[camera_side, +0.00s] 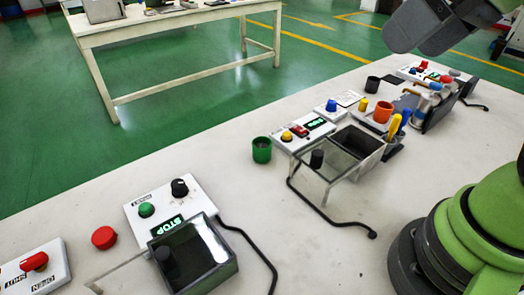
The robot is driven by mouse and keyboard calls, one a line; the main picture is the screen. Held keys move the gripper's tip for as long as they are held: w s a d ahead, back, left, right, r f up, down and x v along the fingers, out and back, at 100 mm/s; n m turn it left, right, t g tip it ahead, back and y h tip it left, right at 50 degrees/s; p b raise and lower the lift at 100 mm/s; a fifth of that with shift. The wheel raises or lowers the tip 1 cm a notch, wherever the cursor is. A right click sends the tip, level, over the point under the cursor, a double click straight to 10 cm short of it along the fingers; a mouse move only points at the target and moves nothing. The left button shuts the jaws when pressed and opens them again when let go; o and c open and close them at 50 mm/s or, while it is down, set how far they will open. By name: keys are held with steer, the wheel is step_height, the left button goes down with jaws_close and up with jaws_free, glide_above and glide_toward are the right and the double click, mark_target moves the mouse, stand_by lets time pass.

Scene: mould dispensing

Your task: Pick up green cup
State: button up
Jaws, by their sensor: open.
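A green cup (262,153) stands upright on the white table, left of a white control box with coloured buttons (302,132). Its dark open mouth faces up and nothing hides it. I see no fingers of my gripper in this view. Only parts of my arm show, at the top right and the lower right, and they are well apart from the cup.
A clear-lidded box (337,158) with a black cable is right of the cup. An orange-red cup (382,115) and a black cup (372,83) stand behind it. A STOP box (165,214) is in front. Table left of the cup is clear.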

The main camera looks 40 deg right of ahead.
steer(key=w+f+n+g, duration=0.1)
steer(key=w+n+g, duration=0.1)
steer(key=w+n, duration=0.65)
steer(key=n+g+h, duration=0.3)
steer(key=n+g, duration=0.1)
steer(key=n, duration=1.3)
glide_above(262, 150)
step_height(262, 150, down, 20)
steer(key=shift+n, duration=0.35)
steer(key=f, duration=0.3)
steer(key=w+d+f, duration=0.1)
steer(key=shift+f, duration=0.4)
steer(key=shift+w+d+f, duration=0.1)
steer(key=shift+w+f, duration=0.05)
steer(key=shift+f, duration=0.85)
steer(key=shift+w+d+f, duration=0.1)
steer(key=shift+w+f, duration=0.05)
steer(key=shift+f, duration=0.8)
steer(key=shift+w+d+f, duration=0.1)
steer(key=shift+w+f, duration=0.05)
steer(key=shift+f, duration=0.85)
steer(key=c, duration=1)
